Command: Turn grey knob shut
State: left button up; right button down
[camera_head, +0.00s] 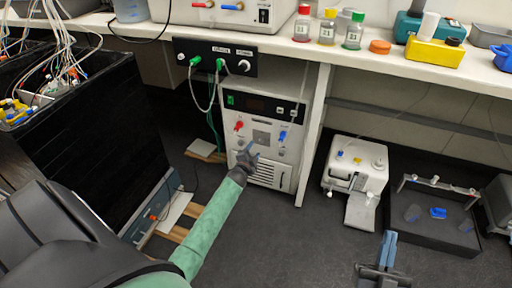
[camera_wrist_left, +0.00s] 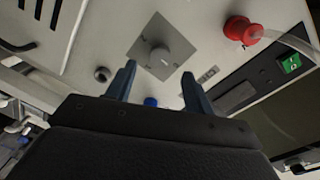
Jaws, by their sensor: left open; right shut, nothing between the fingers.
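The grey knob (camera_wrist_left: 160,58) sits on a square grey plate (camera_wrist_left: 177,73) on the front of a white unit (camera_head: 290,158) under the bench. The plate also shows small in the head view (camera_head: 262,138). My left gripper (camera_head: 250,148) is in front of the unit, below and left of the plate. In the wrist view its two blue fingers (camera_wrist_left: 159,78) are apart, with the knob beyond the gap between their tips. Nothing is seen between the fingers. My right gripper (camera_head: 388,240) is shut and empty above the floor at lower right.
A red tap (camera_head: 239,126) and a blue tap (camera_head: 283,136) flank the plate. A hose runs from the red fitting (camera_wrist_left: 242,31). A black panel (camera_head: 214,60) with green plugs hangs above. A white machine (camera_head: 355,165) stands right on the floor. Dark floor lies between.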

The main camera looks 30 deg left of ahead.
pick_arm(q)
jog(key=shift+v, duration=1.4)
pick_arm(e)
jog(key=shift+w+a+f+g, duration=0.1)
jog(key=shift+w+f+g, duration=0.1)
jog(key=shift+f, duration=0.4)
jog(key=shift+w+a+f+g, duration=0.1)
jog(key=shift+w+f+g, duration=0.1)
jog(key=shift+f, duration=0.4)
jog(key=shift+w+f+g, duration=0.2)
jog(key=shift+f, duration=0.4)
